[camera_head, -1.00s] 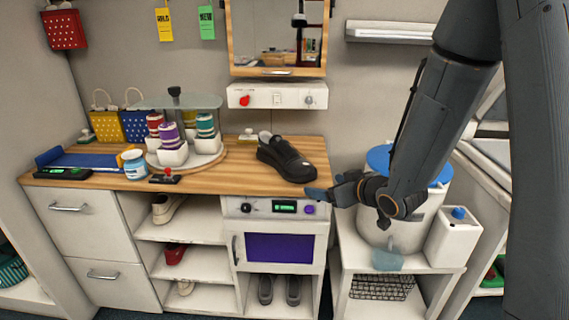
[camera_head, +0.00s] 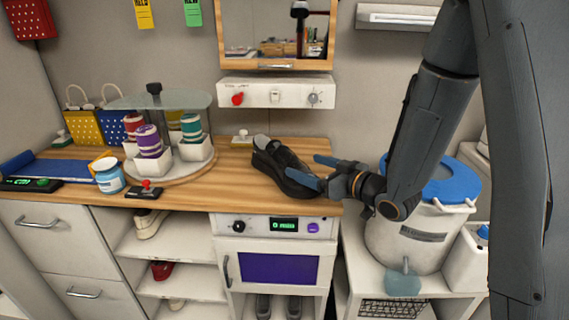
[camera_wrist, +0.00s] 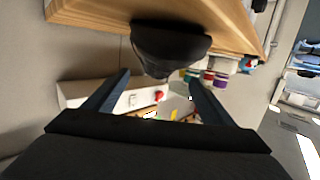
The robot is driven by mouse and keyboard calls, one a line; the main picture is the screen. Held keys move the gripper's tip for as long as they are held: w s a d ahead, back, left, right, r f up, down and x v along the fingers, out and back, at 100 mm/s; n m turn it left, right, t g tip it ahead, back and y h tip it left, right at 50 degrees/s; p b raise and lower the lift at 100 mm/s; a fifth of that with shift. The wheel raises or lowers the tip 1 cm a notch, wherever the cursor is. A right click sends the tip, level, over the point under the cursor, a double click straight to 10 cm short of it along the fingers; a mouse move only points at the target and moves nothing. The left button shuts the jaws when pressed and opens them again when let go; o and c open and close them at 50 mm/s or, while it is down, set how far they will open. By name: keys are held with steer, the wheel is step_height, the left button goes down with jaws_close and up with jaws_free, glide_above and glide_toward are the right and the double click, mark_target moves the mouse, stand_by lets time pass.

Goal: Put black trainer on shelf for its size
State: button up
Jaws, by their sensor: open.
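The black trainer (camera_head: 283,165) lies on the wooden counter near its right end, its toe toward the front right. My gripper (camera_head: 318,172) is open at the toe end of the trainer, with one blue finger in front of the toe and the other behind it. In the wrist view, the trainer (camera_wrist: 168,50) shows dark and upside down ahead of my gripper (camera_wrist: 158,88), its end between the two finger lines. I cannot tell whether the fingers touch it. Shelves (camera_head: 192,240) below the counter hold a white shoe (camera_head: 152,222), a red shoe (camera_head: 162,269) and other shoes.
A carousel (camera_head: 160,175) with coloured spools, a jar (camera_head: 109,174) and a stamp (camera_head: 146,190) stand left on the counter. A white bucket with a blue lid (camera_head: 448,180) stands right, close to my arm. A control panel (camera_head: 276,94) is on the wall behind.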

mark_target(290, 160)
steer(key=shift+w+a, duration=0.15)
steer(key=shift+w, duration=0.2)
steer(key=x, duration=0.2)
steer(key=shift+w+a+p, duration=0.15)
steer(key=shift+a+p, duration=0.15)
steer(key=shift+a, duration=0.05)
steer(key=shift+p+x, duration=0.6)
steer(key=shift+x, duration=1.65)
steer(key=shift+f, duration=0.1)
steer(key=c, duration=1.4)
steer(key=shift+c, duration=0.2)
